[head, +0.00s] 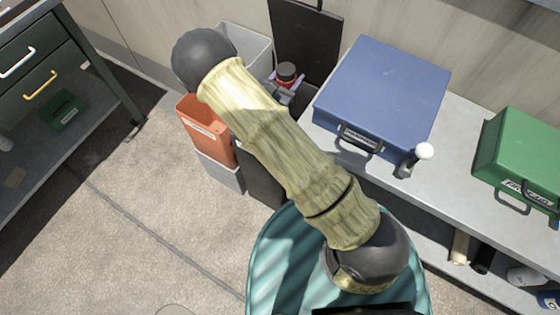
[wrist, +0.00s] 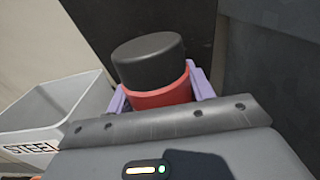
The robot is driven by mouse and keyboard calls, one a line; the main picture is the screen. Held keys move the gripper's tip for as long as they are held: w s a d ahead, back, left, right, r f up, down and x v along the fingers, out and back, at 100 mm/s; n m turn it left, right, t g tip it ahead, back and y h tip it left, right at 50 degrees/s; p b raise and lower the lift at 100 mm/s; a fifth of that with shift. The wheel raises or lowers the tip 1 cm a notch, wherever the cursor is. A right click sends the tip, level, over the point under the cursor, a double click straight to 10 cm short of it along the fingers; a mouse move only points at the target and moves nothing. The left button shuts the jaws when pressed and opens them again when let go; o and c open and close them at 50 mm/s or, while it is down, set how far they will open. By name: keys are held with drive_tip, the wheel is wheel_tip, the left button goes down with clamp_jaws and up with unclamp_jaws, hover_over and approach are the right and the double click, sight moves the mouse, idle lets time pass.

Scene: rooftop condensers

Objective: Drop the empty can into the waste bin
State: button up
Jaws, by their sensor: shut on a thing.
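The can (head: 286,72), red with a black top, is held upright between the purple fingers of my gripper (head: 284,84). In the wrist view the can (wrist: 150,62) stands up between the fingers, its lower part hidden by the gripper body. A dark bin (head: 262,178) stands behind my arm, with a raised black panel (head: 306,35) at the wall that looks like its open lid. My gripper is in front of this panel, seemingly above the dark bin. My arm hides the bin's opening, so I cannot tell the exact height or alignment.
A grey bin (head: 256,48), marked STEEL in the wrist view (wrist: 50,105), stands left of the can. An orange bin (head: 205,132) is nearer. A bench (head: 425,198) at the right holds a blue case (head: 385,90) and green first aid box (head: 525,150). Floor at left is clear.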

drive_tip(key=shift+f, duration=0.8)
wheel_tip(320, 180, down, 6)
drive_tip(key=b, duration=0.5)
drive_tip(key=o, duration=1.1)
drive_tip(key=shift+c, duration=0.2)
drive_tip(key=p+v, duration=0.1)
drive_tip(key=v, duration=1.6)
drive_tip(key=shift+s, duration=0.2)
